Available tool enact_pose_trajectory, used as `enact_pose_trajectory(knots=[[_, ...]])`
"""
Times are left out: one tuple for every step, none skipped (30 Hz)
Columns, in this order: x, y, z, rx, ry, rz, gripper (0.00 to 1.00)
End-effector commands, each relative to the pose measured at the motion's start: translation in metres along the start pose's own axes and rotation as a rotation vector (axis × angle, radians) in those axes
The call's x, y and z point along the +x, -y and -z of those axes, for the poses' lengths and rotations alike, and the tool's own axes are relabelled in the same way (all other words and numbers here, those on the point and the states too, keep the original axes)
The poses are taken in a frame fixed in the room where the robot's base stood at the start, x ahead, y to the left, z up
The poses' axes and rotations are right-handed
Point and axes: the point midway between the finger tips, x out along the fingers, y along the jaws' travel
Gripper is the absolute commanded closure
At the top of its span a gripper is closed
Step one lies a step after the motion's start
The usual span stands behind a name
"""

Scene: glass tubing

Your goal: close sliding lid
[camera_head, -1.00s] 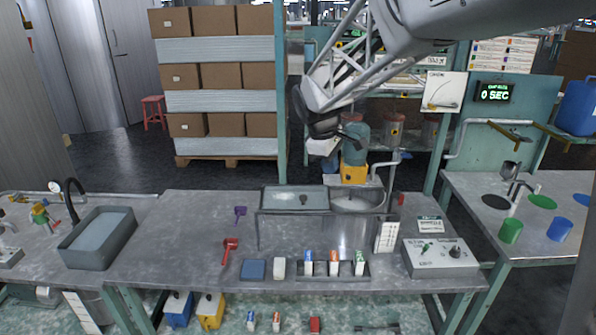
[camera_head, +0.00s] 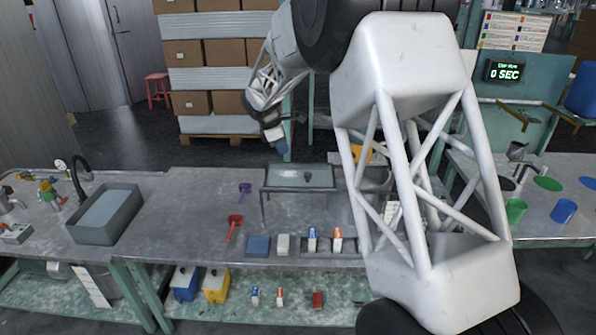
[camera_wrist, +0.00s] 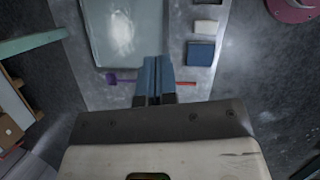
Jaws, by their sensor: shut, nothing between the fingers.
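The lid (camera_head: 285,178) is a pale, flat panel with a small dark knob near its middle. It rests on a raised rail frame on the bench, to the left of the metal vat (camera_head: 374,184). My arm hides most of the vat in the head view. The lid also shows in the wrist view (camera_wrist: 127,30), at upper left. My gripper (camera_head: 279,144) hangs in the air behind and above the lid's left part, apart from it. In the wrist view its blue fingers (camera_wrist: 155,70) are together with nothing between them.
A sink (camera_head: 106,213) is at left. The bench's left-middle is clear.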

Motion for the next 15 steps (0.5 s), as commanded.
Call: enact_pose_trajectory(knots=[[0.005,-0.007,0.008,-0.024,0.005,0.000,1.00],[0.007,-0.010,0.012,-0.036,0.008,0.000,1.00],[0.010,-0.014,0.017,-0.051,0.011,0.001,1.00],[0.012,-0.016,0.019,-0.062,0.013,0.001,1.00],[0.013,-0.018,0.022,-0.070,0.015,0.000,1.00],[0.014,-0.021,0.024,-0.079,0.017,0.000,1.00],[0.015,-0.022,0.026,-0.084,0.018,0.000,1.00],[0.016,-0.023,0.027,-0.088,0.019,0.000,1.00],[0.017,-0.024,0.028,-0.092,0.020,0.000,1.00],[0.017,-0.024,0.029,-0.094,0.020,0.000,1.00],[0.017,-0.025,0.029,-0.095,0.021,0.000,1.00],[0.017,-0.025,0.029,-0.096,0.021,0.000,1.00],[0.017,-0.025,0.029,-0.096,0.021,0.000,1.00],[0.017,-0.025,0.029,-0.096,0.021,0.000,1.00],[0.017,-0.024,0.029,-0.095,0.021,0.000,1.00]])
